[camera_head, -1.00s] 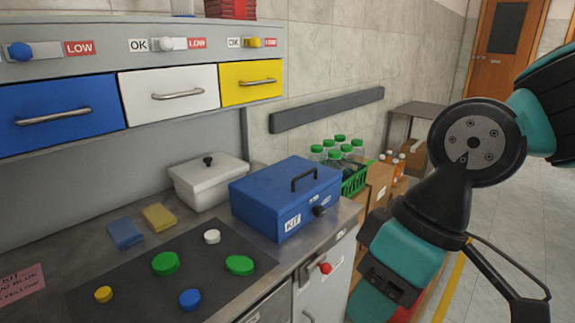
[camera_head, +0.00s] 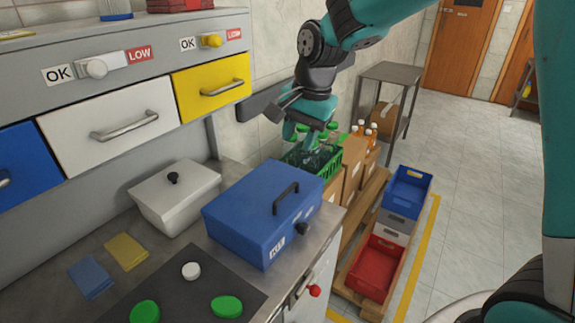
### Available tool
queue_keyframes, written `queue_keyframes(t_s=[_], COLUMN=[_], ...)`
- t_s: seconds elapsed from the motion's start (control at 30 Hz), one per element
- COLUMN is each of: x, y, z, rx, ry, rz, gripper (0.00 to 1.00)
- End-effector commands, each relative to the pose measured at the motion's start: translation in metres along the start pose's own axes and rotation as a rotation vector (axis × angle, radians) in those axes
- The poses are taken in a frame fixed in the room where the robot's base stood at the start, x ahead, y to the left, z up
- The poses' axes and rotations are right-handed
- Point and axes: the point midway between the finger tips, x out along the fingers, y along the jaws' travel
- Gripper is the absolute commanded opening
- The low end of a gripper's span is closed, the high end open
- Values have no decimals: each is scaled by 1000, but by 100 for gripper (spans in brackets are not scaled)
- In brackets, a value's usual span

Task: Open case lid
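The blue case (camera_head: 262,215) marked KIT stands on the grey counter with its lid down. A dark handle (camera_head: 286,197) is on top of the lid, and a dark round knob (camera_head: 303,228) is on its front right side. My gripper (camera_head: 308,150) hangs behind the case, over the green crate of bottles. It points down and is apart from the case. Its fingers are small and blend with the bottles, so I cannot tell whether they are open.
A white lidded box (camera_head: 176,197) stands left of the case. A dark mat (camera_head: 215,272) with several caps lies in front. Cardboard boxes (camera_head: 352,172) and red (camera_head: 376,268), grey and blue crates stand to the right. Drawers (camera_head: 110,130) are above the counter.

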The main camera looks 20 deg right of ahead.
Motion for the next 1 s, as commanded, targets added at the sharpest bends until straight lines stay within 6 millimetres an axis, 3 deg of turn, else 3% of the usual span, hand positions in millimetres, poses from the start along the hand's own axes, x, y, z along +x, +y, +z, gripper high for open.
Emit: queue_keyframes(t_s=[0.1,0.27,0.8,1.0], x=[0,20,137,164], y=[-8,-8,-6,-6], z=[-19,-22,-25,-26], rx=[117,140,137,136], ry=[18,21,21,22], rz=[10,13,12,9], gripper=[38,38,38,38])
